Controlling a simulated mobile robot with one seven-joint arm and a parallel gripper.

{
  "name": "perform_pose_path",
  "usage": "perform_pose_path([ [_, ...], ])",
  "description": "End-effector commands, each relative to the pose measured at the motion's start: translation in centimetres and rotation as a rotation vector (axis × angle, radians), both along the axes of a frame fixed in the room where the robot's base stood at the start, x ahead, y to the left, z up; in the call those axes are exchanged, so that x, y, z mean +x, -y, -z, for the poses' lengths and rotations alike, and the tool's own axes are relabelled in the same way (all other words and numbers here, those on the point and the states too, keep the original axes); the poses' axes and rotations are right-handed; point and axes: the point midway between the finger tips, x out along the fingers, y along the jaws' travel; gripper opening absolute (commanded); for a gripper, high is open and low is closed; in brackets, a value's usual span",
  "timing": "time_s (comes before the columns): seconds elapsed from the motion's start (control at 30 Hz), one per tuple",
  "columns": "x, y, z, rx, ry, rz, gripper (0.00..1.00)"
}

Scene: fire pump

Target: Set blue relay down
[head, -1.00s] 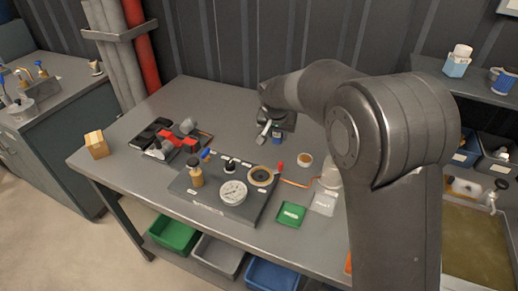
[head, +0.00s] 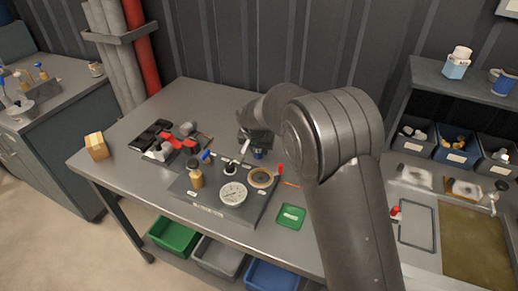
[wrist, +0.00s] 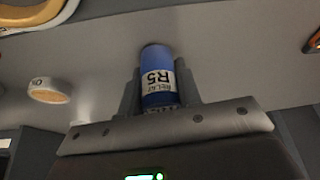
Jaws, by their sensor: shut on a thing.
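The blue relay (wrist: 157,75) is a small blue cylinder with a white label reading "RELAY R5" in the wrist view. My gripper (wrist: 160,92) is shut on it, one finger on each side. In the head view the relay (head: 257,154) shows as a bit of blue under my gripper (head: 256,140), above or at the table just behind the dark panel plate. Whether its base touches the table cannot be told. The grey table (head: 130,107) has bare surface around it.
The panel plate (head: 208,207) bears a round gauge (head: 233,193), a brass fitting (head: 196,178) and a tan ring (head: 261,177). A green tray (head: 291,216) lies at the right front. Black and red parts (head: 160,140) lie to the left. The back left table is clear.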

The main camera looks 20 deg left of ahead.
Motion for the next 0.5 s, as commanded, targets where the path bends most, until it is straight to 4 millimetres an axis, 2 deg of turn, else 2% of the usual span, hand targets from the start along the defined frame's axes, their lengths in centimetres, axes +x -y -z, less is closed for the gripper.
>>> perform_pose_path([
  [0.1, -0.01, 0.02, 0.32, -0.001, -0.001, 0.0, 0.08],
  [0.13, 0.0, 0.02, 0.35, -0.001, -0.001, 0.0, 0.32],
  [0.4, -0.01, 0.02, 0.32, -0.001, -0.001, 0.0, 0.53],
  [0.5, -0.01, 0.02, 0.31, -0.001, -0.001, 0.0, 0.53],
])
